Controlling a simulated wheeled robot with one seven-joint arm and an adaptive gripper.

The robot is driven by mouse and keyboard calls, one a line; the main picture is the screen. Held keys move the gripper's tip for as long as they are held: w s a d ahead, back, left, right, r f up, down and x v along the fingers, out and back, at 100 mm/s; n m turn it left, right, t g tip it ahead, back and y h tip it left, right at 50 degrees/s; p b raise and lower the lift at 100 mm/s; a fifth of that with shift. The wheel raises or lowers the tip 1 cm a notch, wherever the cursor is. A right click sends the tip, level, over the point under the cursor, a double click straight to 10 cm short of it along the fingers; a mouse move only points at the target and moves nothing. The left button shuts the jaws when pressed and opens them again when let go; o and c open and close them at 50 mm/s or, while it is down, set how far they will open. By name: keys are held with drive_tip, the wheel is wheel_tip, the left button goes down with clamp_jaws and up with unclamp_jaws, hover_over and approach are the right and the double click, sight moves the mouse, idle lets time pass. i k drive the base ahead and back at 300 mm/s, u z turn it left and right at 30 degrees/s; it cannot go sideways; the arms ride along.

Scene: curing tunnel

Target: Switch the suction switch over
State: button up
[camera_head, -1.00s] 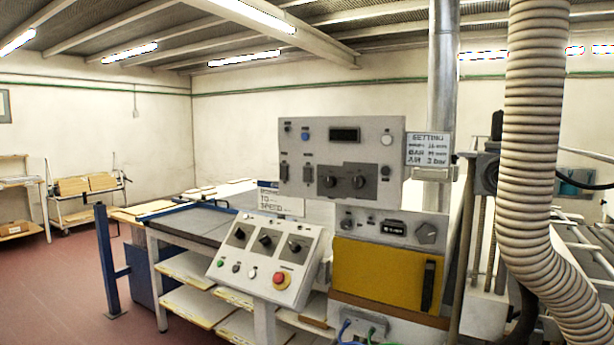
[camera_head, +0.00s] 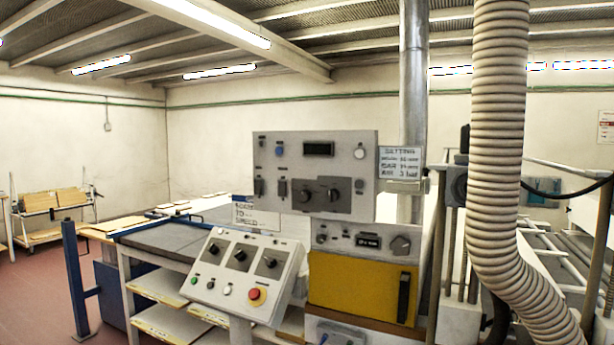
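A grey upright panel (camera_head: 345,150) stands in the middle of the head view, with a dark display, two round black knobs, a few small buttons and rocker-like switches (camera_head: 270,187) at its lower left. Below it, a sloped control console (camera_head: 222,270) carries several black rotary switches (camera_head: 240,254), small push buttons and a red mushroom button on yellow. A lower unit (camera_head: 365,240) has a small display and a dark knob. The labels are too small to read, so I cannot tell which one is the suction switch. My gripper is not in view.
A ribbed hose (camera_head: 502,150) hangs at the right, next to a metal duct (camera_head: 413,100). A yellow door (camera_head: 350,285) sits under the panel. A blue post (camera_head: 76,280) and a worktable (camera_head: 165,243) stand left. Open red floor (camera_head: 35,295) lies at far left.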

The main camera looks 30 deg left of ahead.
sight(282, 185)
drive_tip(key=k, duration=1.3)
drive_tip(key=u, duration=0.65)
drive_tip(key=i, duration=0.6)
drive_tip(key=u, duration=0.65)
drive_tip(key=i, duration=0.8)
drive_tip(key=z, duration=0.15)
